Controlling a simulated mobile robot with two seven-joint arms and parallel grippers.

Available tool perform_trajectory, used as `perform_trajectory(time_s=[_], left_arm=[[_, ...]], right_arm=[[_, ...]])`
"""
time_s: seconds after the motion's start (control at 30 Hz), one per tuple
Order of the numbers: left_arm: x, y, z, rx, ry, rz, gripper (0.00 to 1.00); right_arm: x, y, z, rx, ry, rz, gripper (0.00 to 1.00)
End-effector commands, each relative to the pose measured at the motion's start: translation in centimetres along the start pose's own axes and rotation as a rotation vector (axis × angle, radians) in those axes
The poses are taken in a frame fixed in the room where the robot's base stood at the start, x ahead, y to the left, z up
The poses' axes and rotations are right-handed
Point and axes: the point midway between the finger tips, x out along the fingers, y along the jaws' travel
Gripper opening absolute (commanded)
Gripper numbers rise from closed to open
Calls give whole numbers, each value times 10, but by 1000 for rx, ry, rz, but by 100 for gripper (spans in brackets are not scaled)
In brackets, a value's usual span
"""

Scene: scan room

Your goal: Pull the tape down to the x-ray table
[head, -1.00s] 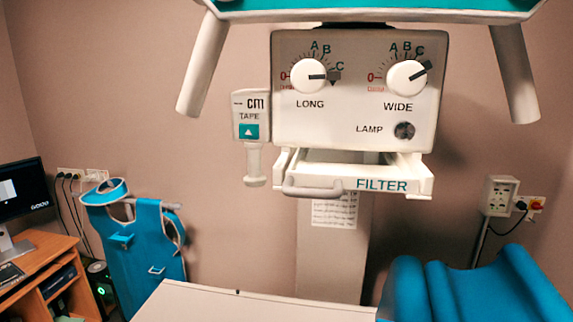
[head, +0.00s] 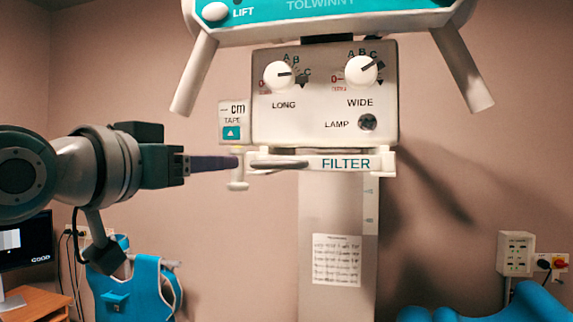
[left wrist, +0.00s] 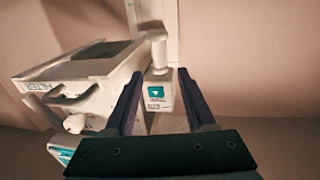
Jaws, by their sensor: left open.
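The tape unit (head: 233,117) is a small white box marked "cm TAPE" with a teal arrow, on the left side of the white x-ray head. Its white pull handle (head: 238,184) hangs below it. My left gripper (head: 238,162) reaches in from the left with its dark fingertips at the handle's stem. In the left wrist view the tape box (left wrist: 160,92) appears between the two open fingers, and the handle (left wrist: 158,48) lies near the tips. I cannot tell whether the fingers straddle the stem. The x-ray table and my right gripper are not in view.
The x-ray head (head: 325,95) has dials and a FILTER tray (head: 346,163) close beside the fingers. Its white column (head: 345,215) stands behind. A blue apron (head: 130,290) hangs at lower left near a monitor (head: 25,240). Blue cushions (head: 480,312) show at lower right.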

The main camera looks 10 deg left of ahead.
Motion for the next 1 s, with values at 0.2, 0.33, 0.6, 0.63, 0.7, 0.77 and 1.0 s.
perform_trajectory(time_s=[0.2,0.33,0.6,0.63,0.7,0.77,1.0], left_arm=[[37,1,-4,-1,-4,1,55],[55,1,-3,0,-5,0,55],[76,1,0,0,-4,1,55],[76,1,0,1,-4,1,55],[78,1,0,1,-3,1,55],[78,1,1,1,-3,1,55],[78,1,1,1,-3,1,50]], right_arm=[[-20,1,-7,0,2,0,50],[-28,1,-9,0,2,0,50],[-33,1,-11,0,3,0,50],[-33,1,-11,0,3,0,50],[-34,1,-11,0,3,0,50],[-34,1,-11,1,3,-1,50],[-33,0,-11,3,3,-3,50]])
